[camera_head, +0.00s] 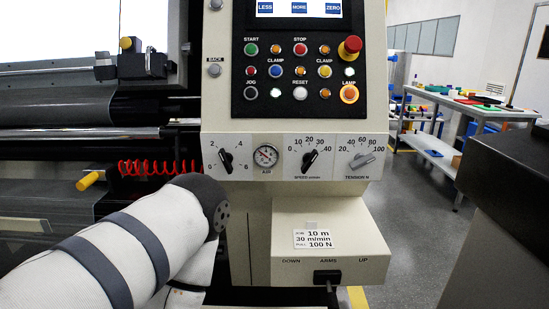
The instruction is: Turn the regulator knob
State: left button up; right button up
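The regulator knob (226,161) is black with a pale pointer line and sits at the left end of the white lower panel (334,184). Numbers 0, 2, 4 and 6 surround it. Its pointer looks tilted slightly off vertical; I cannot read the exact value. The round AIR gauge (265,156) is just to its right; its needle is too small to read. My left arm, white with grey bands, comes in from the lower left, and its dark joint is below and left of the knob. Neither gripper is in view.
Push buttons and a red mushroom button (350,47) are above. A black ARMS lever (327,277) is below. A red coiled hose (158,168) hangs at left. Space before the knobs looks clear.

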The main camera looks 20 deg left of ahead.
aim_at(226, 158)
jog(key=i+u, duration=0.2)
jog(key=u, duration=0.15)
jog(key=i+u, duration=0.2)
jog(key=u, duration=0.2)
jog(key=i+u, duration=0.15)
jog(key=u, duration=1)
